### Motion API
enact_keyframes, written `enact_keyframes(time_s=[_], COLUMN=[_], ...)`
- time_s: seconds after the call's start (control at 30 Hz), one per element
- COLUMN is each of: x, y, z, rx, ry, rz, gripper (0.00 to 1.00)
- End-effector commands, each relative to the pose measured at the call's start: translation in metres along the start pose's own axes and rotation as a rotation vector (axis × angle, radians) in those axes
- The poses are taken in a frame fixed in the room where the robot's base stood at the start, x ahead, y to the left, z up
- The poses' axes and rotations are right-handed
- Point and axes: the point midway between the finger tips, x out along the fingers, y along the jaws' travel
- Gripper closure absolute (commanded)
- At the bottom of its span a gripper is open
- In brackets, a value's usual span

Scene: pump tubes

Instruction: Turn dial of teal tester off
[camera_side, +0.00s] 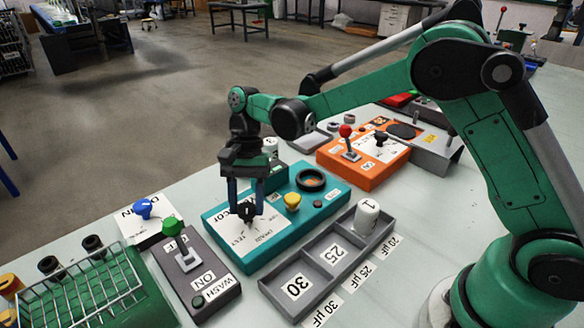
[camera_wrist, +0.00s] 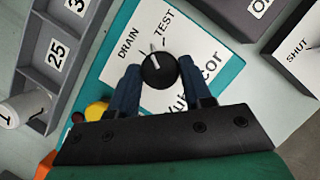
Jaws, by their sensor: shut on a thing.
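The teal tester (camera_side: 285,235) lies on the pale bench, with a white label panel, a black dial, a yellow knob (camera_side: 292,201) and a round dark-rimmed part (camera_side: 311,180). My gripper (camera_side: 246,206) points down over the panel and is shut on the black dial (camera_wrist: 159,72). In the wrist view one finger is on each side of the dial. Its white pointer line aims toward the tick marks near the words DRAIN and TEST. The tester's teal edge (camera_wrist: 228,73) also shows there. I cannot read an off label; the fingers and dial cover part of the panel.
A grey tray (camera_side: 318,262) with numbered compartments and a white cylinder (camera_side: 367,216) stands close on the right. A grey wash switch box (camera_side: 197,275) with a green-topped lever is on the left. An orange box (camera_side: 365,165) with a red-knobbed lever stands behind.

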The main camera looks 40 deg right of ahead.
Motion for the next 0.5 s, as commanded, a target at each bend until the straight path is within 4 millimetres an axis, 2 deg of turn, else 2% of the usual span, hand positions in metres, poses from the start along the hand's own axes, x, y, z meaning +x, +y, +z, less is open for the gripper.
enact_keyframes(time_s=[0.5], x=[-0.0002], y=[-0.0031], z=[0.0004], rx=[-0.451], ry=[0.001], rz=[0.189], gripper=[1.00])
